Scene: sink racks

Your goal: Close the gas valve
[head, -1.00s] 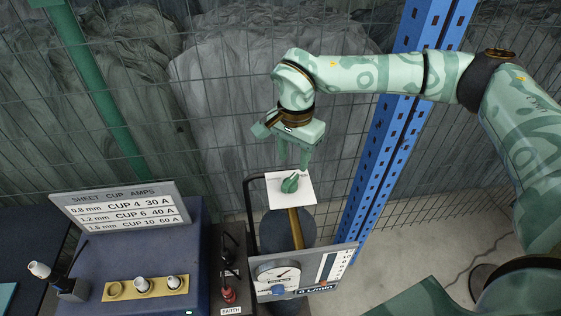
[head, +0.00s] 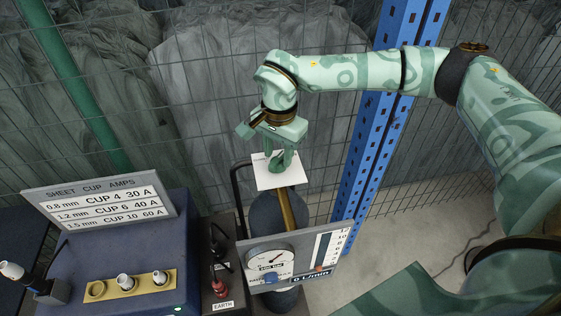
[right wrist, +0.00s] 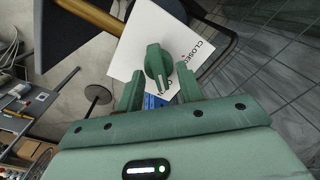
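The gas valve is a green knob (head: 277,166) on a white square plate (head: 263,179), above a brass-coloured stem (head: 286,208). In the right wrist view the knob (right wrist: 157,64) has a white mark at its lower end, towards a partly hidden label. The word CLOSED stands on the plate (right wrist: 190,38) to the right of the knob. My right gripper (head: 278,158) is over the plate, pointing down at the knob. In the wrist view its fingers (right wrist: 158,72) are apart, one on each side of the knob, with visible gaps. My left gripper is not in view.
A gauge panel (head: 338,246) reading 0 L/min stands in front of a dark cylinder (head: 262,213). A box with a cup-amps sign (head: 100,203) and a cup holder (head: 130,286) is at left. A blue post (head: 372,135) and wire mesh stand behind.

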